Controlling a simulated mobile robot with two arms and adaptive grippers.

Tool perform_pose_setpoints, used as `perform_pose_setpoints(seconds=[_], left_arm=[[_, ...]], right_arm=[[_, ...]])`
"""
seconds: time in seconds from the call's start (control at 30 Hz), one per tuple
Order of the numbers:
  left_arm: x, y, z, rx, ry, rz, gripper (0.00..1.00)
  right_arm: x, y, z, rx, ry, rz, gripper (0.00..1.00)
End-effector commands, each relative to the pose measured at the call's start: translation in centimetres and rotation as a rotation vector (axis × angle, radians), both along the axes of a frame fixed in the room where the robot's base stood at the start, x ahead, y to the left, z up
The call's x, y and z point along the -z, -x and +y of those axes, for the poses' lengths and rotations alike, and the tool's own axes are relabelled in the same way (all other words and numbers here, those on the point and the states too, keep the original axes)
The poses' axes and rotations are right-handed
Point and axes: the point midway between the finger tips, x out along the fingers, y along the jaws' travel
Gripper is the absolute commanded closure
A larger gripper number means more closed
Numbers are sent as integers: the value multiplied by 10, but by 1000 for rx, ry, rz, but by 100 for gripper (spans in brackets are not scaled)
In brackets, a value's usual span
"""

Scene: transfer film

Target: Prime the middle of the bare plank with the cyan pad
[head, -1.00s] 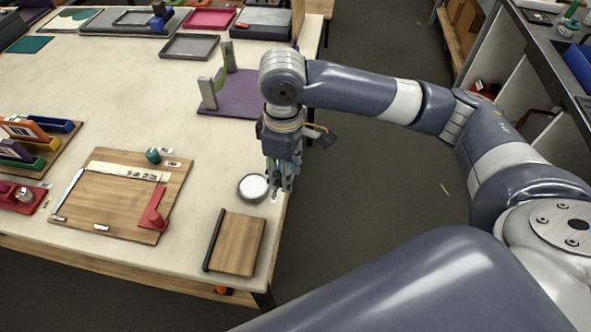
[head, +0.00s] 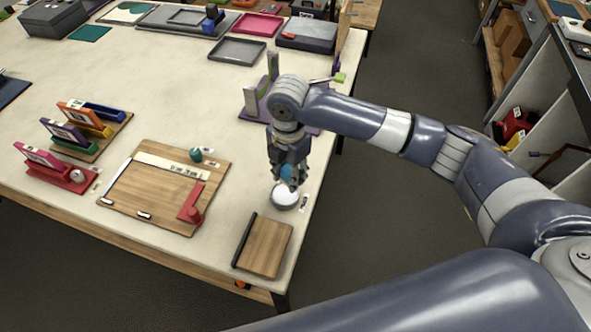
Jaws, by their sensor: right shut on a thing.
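My right gripper (head: 288,181) points down over a round dish (head: 285,203) with a white filling, near the table's right edge. It is shut on a small blue-cyan thing, probably the cyan pad, mostly hidden by the fingers. Whether the pad touches the white filling I cannot tell. A small wooden board (head: 267,247) with a dark strip on its left side lies just in front of the dish. A larger wooden board (head: 150,205) lies to the left, with a pale strip and a red corner piece on it. Which board is the bare plank is unclear. My left gripper is out of view.
A teal knob-like piece (head: 196,155) sits at the larger board's back edge. Coloured holders with upright cards (head: 82,122) stand at the left. A purple stand (head: 249,113) is behind my right arm. Grey trays (head: 237,50) lie at the back. The table's middle is clear.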

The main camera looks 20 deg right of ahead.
Motion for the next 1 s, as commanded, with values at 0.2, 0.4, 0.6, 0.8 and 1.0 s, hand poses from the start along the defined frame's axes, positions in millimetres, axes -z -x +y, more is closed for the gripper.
perform_pose_setpoints(seconds=[0.2,0.4,0.6,0.8,1.0], left_arm=[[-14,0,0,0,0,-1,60],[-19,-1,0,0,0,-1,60],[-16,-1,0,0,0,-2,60],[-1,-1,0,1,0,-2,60],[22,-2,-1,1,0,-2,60]], right_arm=[[3,-8,7,-250,6,-1,86],[7,-11,10,-385,9,-3,86],[13,-13,10,-420,11,-3,86],[26,-12,10,-419,11,-3,86],[47,-12,10,-419,11,-4,86]])
